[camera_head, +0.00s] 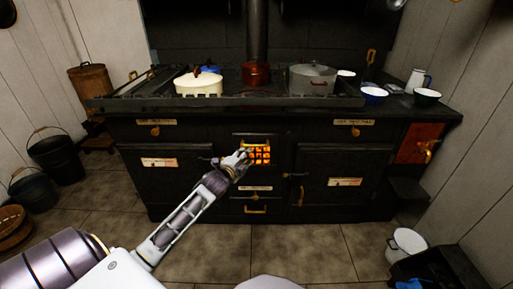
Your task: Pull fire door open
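The black stove (130,135) stands across the middle of the view. The fire door (262,155) is at its centre, with an orange glow showing through a small grid. My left gripper (243,157) reaches in from the lower left and is at the left side of the glowing grid, covering part of it. Its fingers are too small to tell whether they are apart or closed, or whether they touch the door. My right gripper is not in view.
Pots (198,83) and bowls stand on the stove top. Buckets (57,156) stand on the floor at the left. A white bucket (406,243) and a dark crate stand at the lower right. The tiled floor before the stove is clear.

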